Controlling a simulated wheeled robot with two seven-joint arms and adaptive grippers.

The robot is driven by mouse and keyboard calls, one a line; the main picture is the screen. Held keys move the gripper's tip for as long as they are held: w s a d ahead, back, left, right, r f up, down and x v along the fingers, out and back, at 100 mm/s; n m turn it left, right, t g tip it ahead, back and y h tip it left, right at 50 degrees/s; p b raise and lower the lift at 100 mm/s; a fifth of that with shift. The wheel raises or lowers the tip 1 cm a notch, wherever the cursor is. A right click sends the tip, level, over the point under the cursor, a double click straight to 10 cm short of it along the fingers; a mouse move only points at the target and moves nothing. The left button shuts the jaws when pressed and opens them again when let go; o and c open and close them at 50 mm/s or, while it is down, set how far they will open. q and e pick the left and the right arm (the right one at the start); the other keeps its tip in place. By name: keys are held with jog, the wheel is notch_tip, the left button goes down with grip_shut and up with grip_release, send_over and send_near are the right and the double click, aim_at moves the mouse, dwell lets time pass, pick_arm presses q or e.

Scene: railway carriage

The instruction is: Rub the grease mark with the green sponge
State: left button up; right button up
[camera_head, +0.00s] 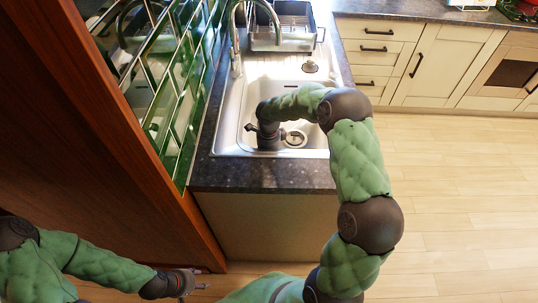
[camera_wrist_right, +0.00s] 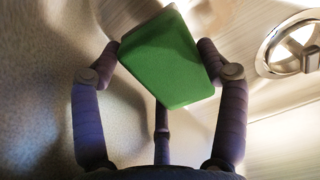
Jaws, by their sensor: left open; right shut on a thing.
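The green sponge (camera_wrist_right: 165,62) is held between the dark fingers of my right gripper (camera_wrist_right: 160,75) in the right wrist view. Its broad green face is toward the camera and a paler layer shows at its upper edge. In the head view my right gripper (camera_head: 264,134) reaches down into the steel sink (camera_head: 238,108), left of the drain; the sponge cannot be made out there. Whether the sponge touches the sink surface is unclear. My left gripper (camera_head: 187,283) is open and empty, low at the left near the floor. I cannot make out a grease mark in either view.
A tap (camera_head: 237,50) stands at the sink's left edge. A dish rack (camera_head: 290,32) is behind the sink. The drain also shows in the wrist view (camera_wrist_right: 291,46). Green tiles and a wooden panel (camera_head: 100,140) close off the left. The floor (camera_head: 455,190) at right is clear.

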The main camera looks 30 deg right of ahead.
jog(key=shift+a, duration=0.25)
jog(key=shift+w+d+r+p, duration=0.1)
jog(key=shift+w+r+p, duration=0.1)
jog(key=shift+r+p, duration=0.5)
jog(key=shift+s+a+r, duration=0.15)
jog(key=shift+a+r, duration=0.05)
jog(key=shift+r, duration=0.85)
jog(key=shift+d+r+p, duration=0.2)
jog(key=shift+r+p, duration=0.5)
jog(key=shift+r, duration=0.6)
jog(key=shift+r, duration=0.1)
jog(key=shift+r+p, duration=0.9)
jog(key=shift+r, duration=0.55)
jog(key=shift+f, duration=0.15)
